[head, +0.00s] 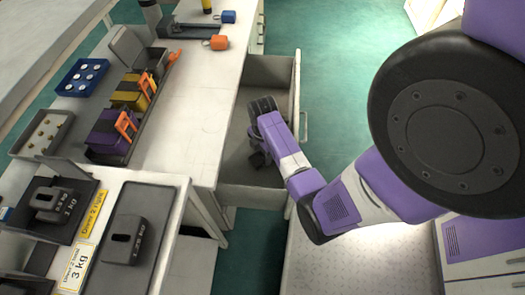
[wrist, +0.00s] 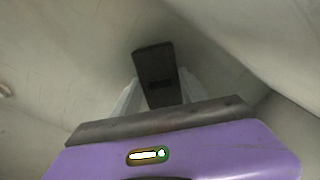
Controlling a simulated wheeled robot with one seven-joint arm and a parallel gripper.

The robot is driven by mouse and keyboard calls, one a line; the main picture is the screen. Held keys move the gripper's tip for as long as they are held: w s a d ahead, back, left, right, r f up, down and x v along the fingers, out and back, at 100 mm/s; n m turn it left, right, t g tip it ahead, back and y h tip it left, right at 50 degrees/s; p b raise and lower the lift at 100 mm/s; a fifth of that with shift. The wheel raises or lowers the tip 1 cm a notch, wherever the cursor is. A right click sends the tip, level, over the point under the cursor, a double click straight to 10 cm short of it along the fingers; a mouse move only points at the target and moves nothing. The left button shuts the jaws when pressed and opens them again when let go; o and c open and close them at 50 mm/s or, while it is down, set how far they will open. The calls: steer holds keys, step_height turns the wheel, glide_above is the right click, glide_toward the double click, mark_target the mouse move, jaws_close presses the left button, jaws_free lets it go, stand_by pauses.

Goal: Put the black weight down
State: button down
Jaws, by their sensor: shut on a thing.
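My gripper (head: 256,146) reaches down inside the open drawer (head: 283,72). It is shut on the black weight (wrist: 153,72), which shows as a dark block between the pale fingers in the wrist view. In the head view, a small dark part of the weight (head: 257,160) shows below my gripper, near the drawer's left side. I cannot tell whether the weight touches the drawer floor. Two other dark weights lie on the counter at the lower left: one (head: 52,203) on a dark tray, the other (head: 124,240) on a dark mat.
The drawer walls stand close around my gripper. The bench's right part is mostly clear.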

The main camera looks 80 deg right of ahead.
mark_target(263, 155)
steer(key=shift+d, duration=0.1)
steer(key=c, duration=0.6)
jaws_free()
steer(key=shift+f, duration=0.15)
step_height(263, 155, up, 12)
steer(key=p, duration=0.4)
